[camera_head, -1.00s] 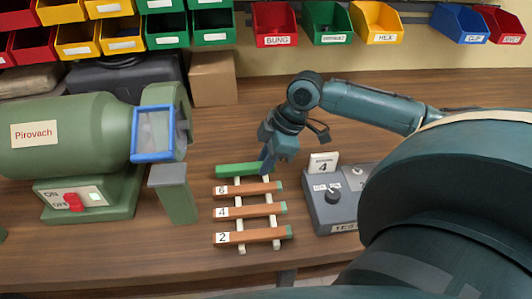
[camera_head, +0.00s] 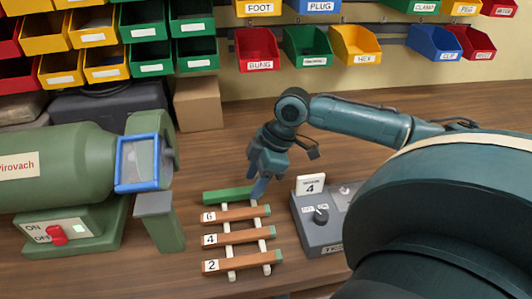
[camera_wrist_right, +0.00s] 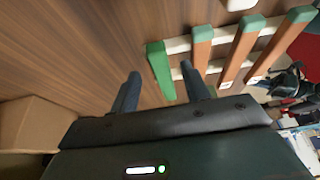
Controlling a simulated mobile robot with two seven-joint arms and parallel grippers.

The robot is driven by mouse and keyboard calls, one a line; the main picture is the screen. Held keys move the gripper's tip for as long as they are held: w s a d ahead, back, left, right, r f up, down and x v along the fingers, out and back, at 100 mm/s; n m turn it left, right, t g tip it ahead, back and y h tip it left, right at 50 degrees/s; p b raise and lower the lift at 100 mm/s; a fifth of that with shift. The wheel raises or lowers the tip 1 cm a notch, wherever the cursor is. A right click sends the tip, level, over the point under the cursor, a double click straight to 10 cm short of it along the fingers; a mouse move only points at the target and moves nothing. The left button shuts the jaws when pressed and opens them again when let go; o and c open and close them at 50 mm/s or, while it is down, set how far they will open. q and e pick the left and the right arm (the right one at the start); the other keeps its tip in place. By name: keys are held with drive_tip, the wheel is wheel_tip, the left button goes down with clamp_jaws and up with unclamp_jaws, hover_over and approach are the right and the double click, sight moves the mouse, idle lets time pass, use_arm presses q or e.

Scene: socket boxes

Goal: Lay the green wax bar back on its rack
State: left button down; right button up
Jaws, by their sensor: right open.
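The green wax bar (camera_head: 228,195) lies at the far end of the rack, beyond the bar labelled 6. In the right wrist view the green bar (camera_wrist_right: 160,70) appears to lie across the ends of the rack's two pale rails (camera_wrist_right: 222,34). The rack (camera_head: 231,276) also shows in the head view. My right gripper (camera_head: 258,188) is at the green bar's right end. In the wrist view the right gripper (camera_wrist_right: 160,74) is open, with the bar showing between its fingers; contact cannot be told. My left gripper is not in view.
Brown bars labelled 6 (camera_head: 236,214), 4 (camera_head: 239,236) and 2 (camera_head: 240,261) lie on the rack. A grey switch box (camera_head: 322,238) with a card marked 4 stands to the right. A green machine (camera_head: 65,165) is at the left, a cardboard box (camera_head: 198,104) behind.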

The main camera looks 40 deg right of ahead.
drive_tip(key=v, duration=1.1)
drive_tip(key=shift+r, duration=0.25)
drive_tip(key=shift+s, duration=0.1)
